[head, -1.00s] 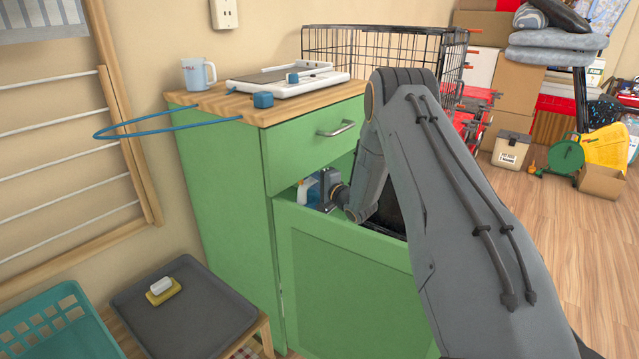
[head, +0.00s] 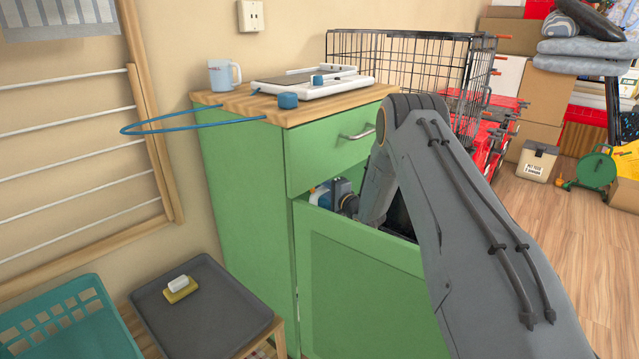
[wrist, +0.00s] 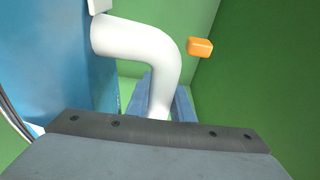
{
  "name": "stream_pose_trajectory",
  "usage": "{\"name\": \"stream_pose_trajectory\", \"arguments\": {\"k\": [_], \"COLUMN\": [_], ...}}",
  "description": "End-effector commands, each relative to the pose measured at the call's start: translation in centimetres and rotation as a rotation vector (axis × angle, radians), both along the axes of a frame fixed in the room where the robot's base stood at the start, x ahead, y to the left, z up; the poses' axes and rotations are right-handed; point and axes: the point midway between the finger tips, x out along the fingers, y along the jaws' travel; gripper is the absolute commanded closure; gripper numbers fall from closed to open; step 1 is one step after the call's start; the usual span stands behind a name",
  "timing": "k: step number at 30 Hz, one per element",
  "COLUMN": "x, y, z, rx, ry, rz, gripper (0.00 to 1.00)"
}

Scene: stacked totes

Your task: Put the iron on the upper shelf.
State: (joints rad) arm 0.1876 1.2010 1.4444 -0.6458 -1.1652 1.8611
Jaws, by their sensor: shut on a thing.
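The iron (head: 321,199) is blue and white with an orange part. In the head view it is low behind the open green door (head: 365,285) of the cabinet, and mostly hidden. The wrist view shows its white curved handle (wrist: 150,50) and blue body (wrist: 60,65) close up, beside green walls. My gripper (head: 336,193) is at the iron, just under the drawer. In the wrist view my gripper (wrist: 174,102) is shut on the iron at the handle; the fingertips are partly hidden. The upper shelf cannot be made out.
The shut green drawer (head: 325,150) is directly above my gripper. A mug (head: 223,75), a white tray-like item (head: 310,84) and a blue cord loop (head: 165,128) are on the cabinet top. A grey tray (head: 215,310) and teal basket (head: 70,325) stand at front left.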

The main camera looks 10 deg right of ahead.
Motion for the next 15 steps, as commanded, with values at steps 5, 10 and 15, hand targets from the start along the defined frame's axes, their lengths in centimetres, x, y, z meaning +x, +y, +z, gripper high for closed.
{"name": "stream_pose_trajectory", "arguments": {"k": [5,10,15], "x": [0.1,0.4,0.4], "y": [0.0,0.2,0.2], "z": [-1.8,-3.4,-3.4], "rx": [0.001,0.000,0.000], "ry": [-0.002,-0.004,-0.004], "rz": [0.000,0.001,0.000], "gripper": [1.00,1.00,1.00]}}
